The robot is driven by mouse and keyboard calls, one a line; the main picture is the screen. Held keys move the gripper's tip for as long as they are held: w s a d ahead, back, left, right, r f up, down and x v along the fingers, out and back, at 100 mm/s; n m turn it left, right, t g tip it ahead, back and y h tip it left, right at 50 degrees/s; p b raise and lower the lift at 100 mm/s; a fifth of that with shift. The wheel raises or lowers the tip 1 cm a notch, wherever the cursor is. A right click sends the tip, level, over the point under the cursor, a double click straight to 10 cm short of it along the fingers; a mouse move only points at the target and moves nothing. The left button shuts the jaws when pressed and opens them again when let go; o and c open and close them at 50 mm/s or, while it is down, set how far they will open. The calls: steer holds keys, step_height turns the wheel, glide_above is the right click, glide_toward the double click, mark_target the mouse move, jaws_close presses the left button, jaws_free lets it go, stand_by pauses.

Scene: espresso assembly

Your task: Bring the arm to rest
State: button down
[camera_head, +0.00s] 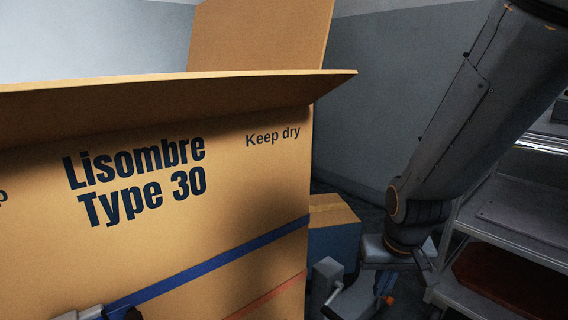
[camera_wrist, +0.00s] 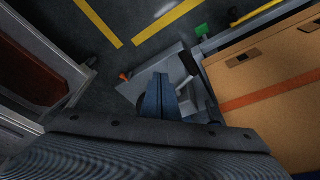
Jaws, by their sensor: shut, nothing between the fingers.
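My arm (camera_head: 475,110) comes down from the upper right in the head view and bends at a dark joint (camera_head: 415,212). I cannot clearly make out the fingers in that view. In the wrist view my gripper (camera_wrist: 160,78) points away over the floor. Its fingers lie together, shut and empty. The fingers show in front of a grey object with a handle, and I cannot tell the gap between them.
A large open cardboard box (camera_head: 200,220) fills the left of the head view. Metal shelving (camera_head: 480,240) stands at right. Between them are a smaller blue-and-brown box (camera_head: 332,240) and a grey object (camera_wrist: 145,88) with an orange knob. Yellow lines (camera_wrist: 98,22) mark the floor.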

steer(key=s+a+r+n+g+y, duration=0.1)
steer(key=s+a+r+n, duration=0.15)
steer(key=s+a, duration=0.4)
steer(key=s+a+r+n+g+p, duration=0.1)
steer(key=s+a+r+n, duration=0.1)
steer(key=s+a+r, duration=0.35)
steer(key=s+a+r+n+g+y, duration=0.1)
steer(key=s+a+r+n, duration=0.15)
steer(key=s+a, duration=0.6)
steer(key=d+r+m+p, duration=0.2)
steer(key=d+r+p, duration=0.4)
steer(key=r+p, duration=0.3)
steer(key=w+d+r+m+h+p, duration=0.1)
steer(key=d+r+p, duration=0.5)
steer(key=p, duration=1)
steer(key=d+r+m+p, duration=0.3)
steer(key=d+r+p, duration=0.4)
steer(key=r+p, duration=0.5)
steer(key=shift+w+r+h+p, duration=0.25)
steer(key=shift+r+h+p, duration=0.15)
steer(key=shift+r, duration=0.2)
